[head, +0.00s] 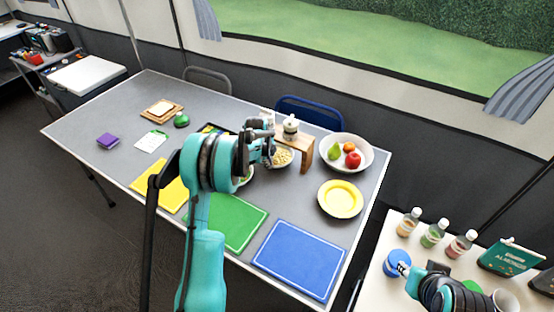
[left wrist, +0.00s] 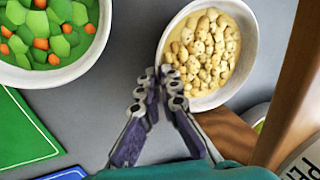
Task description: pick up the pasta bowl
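The pasta bowl (head: 284,158) is white and round, filled with pale yellow pasta pieces. It is near the small wooden stand on the grey table, and part of it is hidden behind my left gripper (head: 268,152). In the left wrist view the bowl (left wrist: 246,62) is at the top right. There my left gripper (left wrist: 163,82) has its fingertips close together at the bowl's lower-left rim, one finger on each side, pinching it. I cannot tell whether the bowl touches the table. My right gripper (head: 403,269) is at the lower right, near a blue round item; its fingers are too small to judge.
A bowl of green and orange vegetables (left wrist: 85,68) is beside the pasta bowl. The wooden stand (head: 306,152) is close on the right. A fruit bowl (head: 328,158), yellow plate (head: 340,199), green board (head: 236,222) and blue board (head: 300,259) are around it.

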